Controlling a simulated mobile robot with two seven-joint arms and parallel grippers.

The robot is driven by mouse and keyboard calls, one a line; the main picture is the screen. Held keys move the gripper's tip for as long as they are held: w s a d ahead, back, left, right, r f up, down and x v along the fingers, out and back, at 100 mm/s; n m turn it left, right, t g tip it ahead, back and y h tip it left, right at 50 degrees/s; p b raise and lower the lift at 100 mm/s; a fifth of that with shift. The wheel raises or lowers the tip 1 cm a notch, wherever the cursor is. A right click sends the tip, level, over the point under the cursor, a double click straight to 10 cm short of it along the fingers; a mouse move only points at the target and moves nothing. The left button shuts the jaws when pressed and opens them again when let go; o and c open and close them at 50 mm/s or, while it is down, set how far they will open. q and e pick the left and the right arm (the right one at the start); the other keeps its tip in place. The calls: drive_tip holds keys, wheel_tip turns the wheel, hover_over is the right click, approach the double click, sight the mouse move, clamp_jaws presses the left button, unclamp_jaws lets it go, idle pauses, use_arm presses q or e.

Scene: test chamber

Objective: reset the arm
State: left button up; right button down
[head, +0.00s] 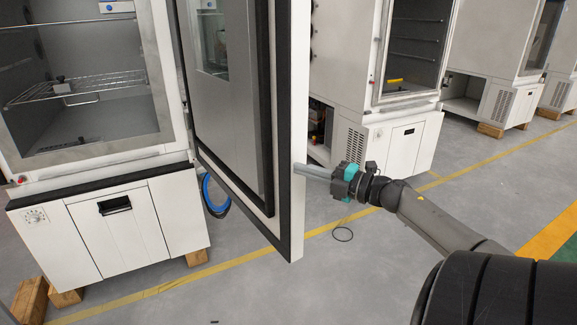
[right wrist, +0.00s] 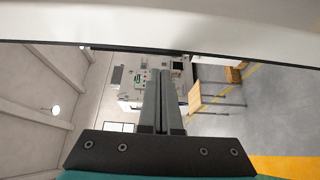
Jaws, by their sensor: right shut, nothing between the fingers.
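My right gripper (head: 298,168) reaches in from the right in the head view, with its long grey fingers together and nothing between them. Its fingertips are at the outer edge of the open chamber door (head: 291,120); I cannot tell whether they touch it. In the right wrist view the shut fingers (right wrist: 166,78) point away from the camera, and the pale door edge (right wrist: 160,25) crosses the top of the picture. My left gripper is not in the head view.
The near test chamber (head: 115,235) stands open at left, with a wire shelf (head: 85,88) inside. More chambers (head: 400,145) stand behind. A blue hose (head: 213,200) hangs behind the door. The grey floor (head: 370,275) below my right arm is mostly clear.

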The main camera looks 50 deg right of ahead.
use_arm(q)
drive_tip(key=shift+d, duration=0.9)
use_arm(e)
drive_tip(key=s, duration=0.1)
drive_tip(key=s+d, duration=0.1)
drive_tip(key=s, duration=0.1)
drive_tip(key=s+d, duration=0.1)
drive_tip(key=shift+s+r, duration=0.1)
drive_tip(key=shift+s, duration=0.05)
